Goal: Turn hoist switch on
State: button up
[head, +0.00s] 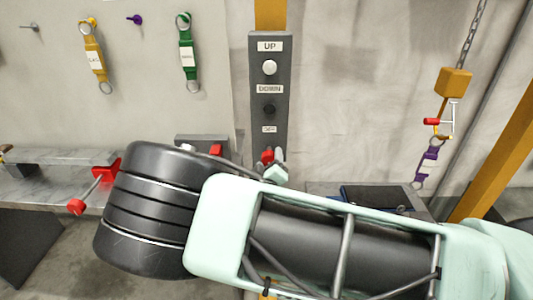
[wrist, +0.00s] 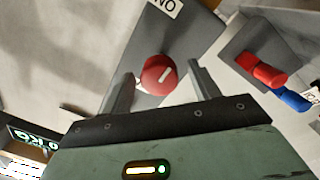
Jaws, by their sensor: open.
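The hoist switch is a round red knob (wrist: 158,75) with a white line across its face, on a grey panel. In the head view its red (head: 267,156) shows low on the upright panel, partly covered by my gripper. My gripper (wrist: 160,76) is open. Its two fingers stand to the left and right of the knob, with gaps visible on both sides. I cannot tell how deep the fingertips reach. The white line runs slantwise, lower left to upper right, in the wrist view.
The panel (head: 284,110) also has a white UP button (head: 269,67) and a black DOWN button (head: 268,109). A grey box with red and blue plugs (wrist: 262,70) sits right in the wrist view. A chain with an orange block (head: 454,82) hangs at right.

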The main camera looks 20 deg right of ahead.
jog(key=shift+x, duration=0.85)
jog(key=shift+c, duration=0.3)
jog(key=c, duration=0.9)
